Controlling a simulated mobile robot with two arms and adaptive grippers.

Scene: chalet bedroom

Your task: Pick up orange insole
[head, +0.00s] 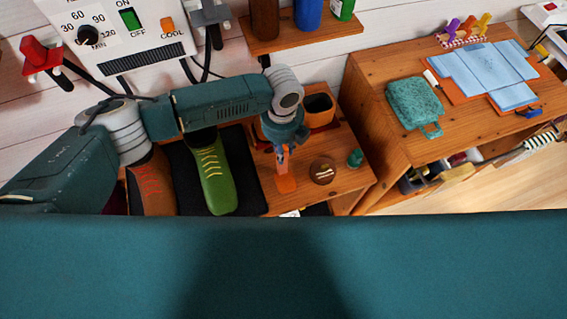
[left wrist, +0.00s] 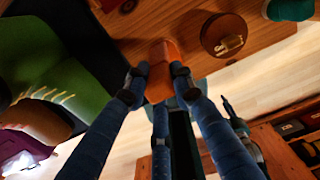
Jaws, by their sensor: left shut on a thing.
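The orange insole (head: 285,182) is upright in the head view, below my left gripper (head: 281,153), over the wooden bench (head: 345,180). In the left wrist view the orange insole (left wrist: 163,60) sits between the blue fingers of my left gripper (left wrist: 160,76), which is shut on it. Its lower end shows against the bench edge; I cannot tell if it touches the wood. My right gripper is in neither view.
A round brown tin (head: 322,171) and a small green item (head: 355,158) stand right. A desk (head: 385,120) is farther right.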

